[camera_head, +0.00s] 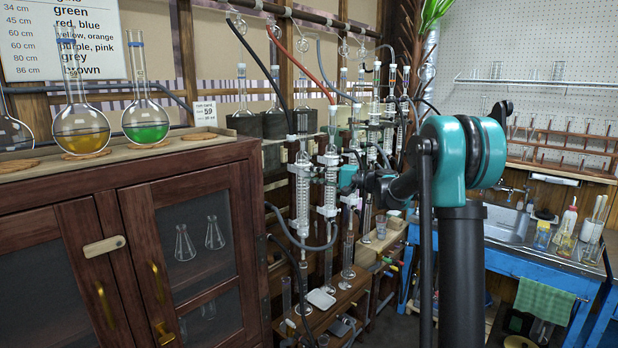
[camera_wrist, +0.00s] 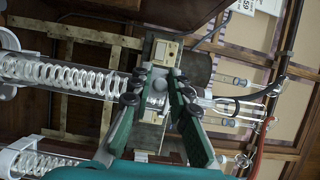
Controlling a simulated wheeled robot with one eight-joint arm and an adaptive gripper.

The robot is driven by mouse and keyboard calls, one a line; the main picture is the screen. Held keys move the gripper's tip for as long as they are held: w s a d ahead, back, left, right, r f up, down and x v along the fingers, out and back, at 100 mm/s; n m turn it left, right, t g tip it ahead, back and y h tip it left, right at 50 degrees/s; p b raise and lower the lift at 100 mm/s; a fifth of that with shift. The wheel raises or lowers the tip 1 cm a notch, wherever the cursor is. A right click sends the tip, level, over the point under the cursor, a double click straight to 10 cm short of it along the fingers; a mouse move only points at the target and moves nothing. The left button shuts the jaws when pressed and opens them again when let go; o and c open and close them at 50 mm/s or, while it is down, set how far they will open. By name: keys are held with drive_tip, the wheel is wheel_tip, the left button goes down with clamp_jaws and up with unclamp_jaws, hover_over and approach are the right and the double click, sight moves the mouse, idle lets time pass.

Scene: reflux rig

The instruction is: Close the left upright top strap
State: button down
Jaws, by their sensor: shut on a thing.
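In the wrist view my gripper (camera_wrist: 161,80) has its two green fingers closed in on a small grey fitting (camera_wrist: 158,97) at the end of a glass coil condenser (camera_wrist: 62,76). I take this fitting to be the strap; the fingers hide most of it, so I cannot tell whether it lies fully shut. A beige block (camera_wrist: 165,49) sits just beyond the fingertips. In the head view my gripper (camera_head: 350,183) is by the upright condensers, just right of the left one (camera_head: 301,192) and the one beside it (camera_head: 330,180). Its fingertips are hard to see there.
A dark wood cabinet (camera_head: 186,170) with flasks on top stands at left. Hoses, including a red one (camera_head: 303,68), hang around the rig. A blue sink bench (camera_head: 540,262) stands at right.

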sight(301, 173)
drive_tip(key=w+n+g, duration=0.1)
drive_tip(key=n+g, duration=0.1)
drive_tip(key=g, duration=0.1)
drive_tip(key=w+n+g, duration=0.1)
drive_tip(key=g, duration=0.1)
drive_tip(key=w+d+n+g, duration=0.1)
drive_tip(key=n+g, duration=0.1)
drive_tip(key=g, duration=0.1)
drive_tip(key=shift+n+g, duration=0.3)
drive_tip(key=c, duration=1.6)
unclamp_jaws()
drive_tip(key=shift+o, duration=0.2)
drive_tip(key=shift+d, duration=0.1)
drive_tip(key=v, duration=1.2)
drive_tip(key=shift+w, duration=0.15)
drive_tip(key=shift+f, duration=0.15)
